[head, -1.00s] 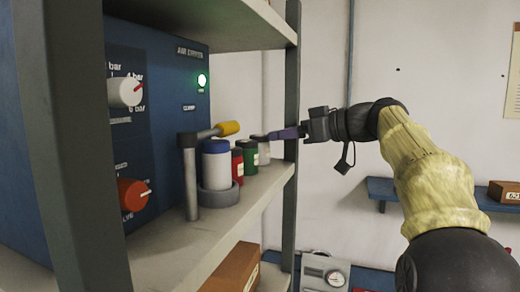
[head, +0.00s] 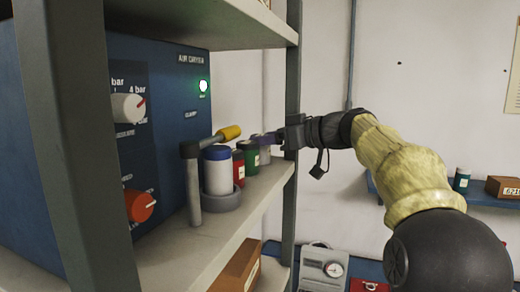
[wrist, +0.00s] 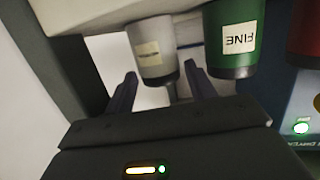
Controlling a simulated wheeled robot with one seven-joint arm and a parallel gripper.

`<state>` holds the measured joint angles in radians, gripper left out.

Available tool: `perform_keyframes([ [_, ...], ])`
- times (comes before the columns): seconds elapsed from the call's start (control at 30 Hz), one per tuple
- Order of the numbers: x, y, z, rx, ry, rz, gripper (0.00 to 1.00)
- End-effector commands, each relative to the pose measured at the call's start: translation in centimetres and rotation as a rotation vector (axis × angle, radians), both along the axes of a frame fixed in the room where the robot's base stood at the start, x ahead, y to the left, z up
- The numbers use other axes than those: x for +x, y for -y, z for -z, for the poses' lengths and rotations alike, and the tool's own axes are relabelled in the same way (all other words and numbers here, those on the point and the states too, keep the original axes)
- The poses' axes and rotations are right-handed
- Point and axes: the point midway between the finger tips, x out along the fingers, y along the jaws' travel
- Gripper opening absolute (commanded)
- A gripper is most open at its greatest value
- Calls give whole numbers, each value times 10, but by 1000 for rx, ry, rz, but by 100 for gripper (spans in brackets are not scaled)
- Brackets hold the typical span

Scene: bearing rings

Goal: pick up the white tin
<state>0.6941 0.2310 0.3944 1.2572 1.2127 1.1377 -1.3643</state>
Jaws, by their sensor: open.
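The white tin (wrist: 152,50) shows in the wrist view with a small pale label, hanging upside down in that picture, between the tips of my gripper (wrist: 160,70). The fingers are apart, one on each side of its end; I see no clear contact. In the head view, my gripper (head: 264,139) reaches past the shelf post from the right, and its purple fingers hide part of the white tin (head: 264,156). The tin stands at the end of a row on the shelf.
A green tin (head: 251,158), a red tin (head: 238,165) and a white tin with a blue lid (head: 217,172) stand close beside it. A yellow-ended lever (head: 229,132) is near them. The shelf post (head: 291,190) stands beside my gripper.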

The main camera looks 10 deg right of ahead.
Motion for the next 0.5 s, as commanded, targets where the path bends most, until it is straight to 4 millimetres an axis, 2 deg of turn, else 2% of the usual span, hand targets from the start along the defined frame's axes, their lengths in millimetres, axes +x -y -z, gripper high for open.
perform_keyframes([
  [0.07,0,0,0,0,0,0,55],
  [0.1,0,0,0,0,0,0,51],
  [0.27,0,0,0,0,0,0,20],
  [0.5,0,0,-1,1,1,0,17],
])
